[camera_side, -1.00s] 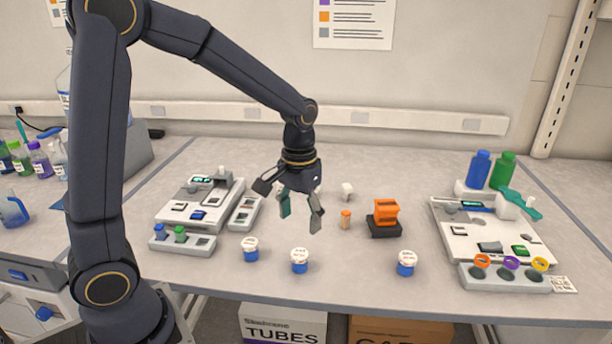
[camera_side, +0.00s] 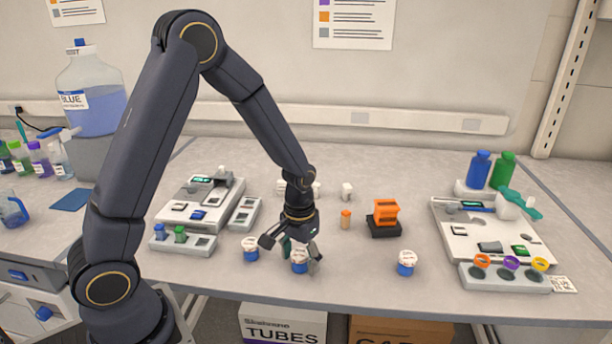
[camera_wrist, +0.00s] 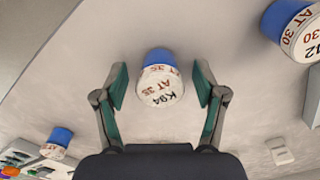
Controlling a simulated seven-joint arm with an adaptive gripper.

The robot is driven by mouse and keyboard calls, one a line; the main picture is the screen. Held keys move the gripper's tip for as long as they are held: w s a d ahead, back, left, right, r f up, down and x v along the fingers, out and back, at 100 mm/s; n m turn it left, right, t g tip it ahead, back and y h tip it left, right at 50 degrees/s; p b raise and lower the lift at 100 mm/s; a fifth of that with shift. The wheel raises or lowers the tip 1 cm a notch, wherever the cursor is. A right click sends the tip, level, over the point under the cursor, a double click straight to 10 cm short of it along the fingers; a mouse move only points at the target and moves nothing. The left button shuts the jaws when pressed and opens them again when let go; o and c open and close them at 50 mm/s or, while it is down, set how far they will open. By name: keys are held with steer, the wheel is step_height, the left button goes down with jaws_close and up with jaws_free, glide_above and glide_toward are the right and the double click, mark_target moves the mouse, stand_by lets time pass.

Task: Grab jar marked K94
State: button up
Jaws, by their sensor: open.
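The jar marked K94 (camera_wrist: 160,84) has a white lettered lid and a blue body, and it stands upright on the bench. In the wrist view it lies between the two green-padded fingers of my gripper (camera_wrist: 161,88), with a gap on each side. In the side view the same jar (camera_side: 300,265) is the middle one of three along the front of the bench. My gripper (camera_side: 290,257) is open and low around it there, and a finger partly hides the jar.
A similar jar (camera_side: 250,249) stands close on the left, and another (camera_side: 406,262) stands farther right. An orange block on a black base (camera_side: 384,218) and a small orange vial (camera_side: 346,220) are behind. Trays of equipment flank the area. Bench between the middle and right jars is clear.

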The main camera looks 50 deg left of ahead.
steer(key=c, duration=1.2)
steer(key=shift+c, duration=0.2)
